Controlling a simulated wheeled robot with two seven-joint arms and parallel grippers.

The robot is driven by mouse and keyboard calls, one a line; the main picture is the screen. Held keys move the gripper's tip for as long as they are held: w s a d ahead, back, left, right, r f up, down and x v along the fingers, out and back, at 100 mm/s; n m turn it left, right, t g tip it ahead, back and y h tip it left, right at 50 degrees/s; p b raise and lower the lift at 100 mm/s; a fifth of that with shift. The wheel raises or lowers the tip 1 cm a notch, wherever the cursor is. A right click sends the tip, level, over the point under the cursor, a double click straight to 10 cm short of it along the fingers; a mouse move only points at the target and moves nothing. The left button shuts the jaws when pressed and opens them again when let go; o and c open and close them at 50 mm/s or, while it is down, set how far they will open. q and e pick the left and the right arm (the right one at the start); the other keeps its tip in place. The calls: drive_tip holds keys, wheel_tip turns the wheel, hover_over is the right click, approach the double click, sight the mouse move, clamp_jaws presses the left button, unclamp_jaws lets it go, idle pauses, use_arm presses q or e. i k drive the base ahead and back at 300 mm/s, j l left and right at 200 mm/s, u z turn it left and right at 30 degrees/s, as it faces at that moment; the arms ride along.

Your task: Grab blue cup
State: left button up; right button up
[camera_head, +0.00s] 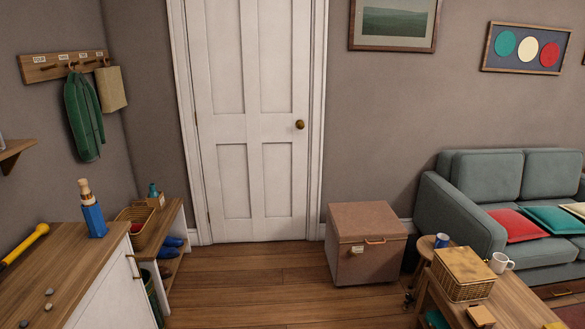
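A small blue cup (442,240) stands upright on a small round wooden side table (424,247) at the lower right, in front of the sofa's left arm. It is small in the view, so its details are hard to tell. A wicker basket with a wooden lid (463,274) stands just to its right and nearer to me. Neither of my grippers is in view.
A white mug (500,263) stands beyond the basket on a wooden table (507,301). A brown box (366,243) sits on the floor left of the side table. A wooden-topped cabinet (58,270) fills the lower left. Floor (258,275) before the door is clear.

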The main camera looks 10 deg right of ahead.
sight(440, 244)
drive_tip(key=i+z, duration=0.25)
drive_tip(key=i, duration=0.35)
drive_tip(key=i+z, duration=0.3)
drive_tip(key=i, duration=0.35)
drive_tip(key=i+j+z, duration=0.25)
drive_tip(key=i, duration=0.35)
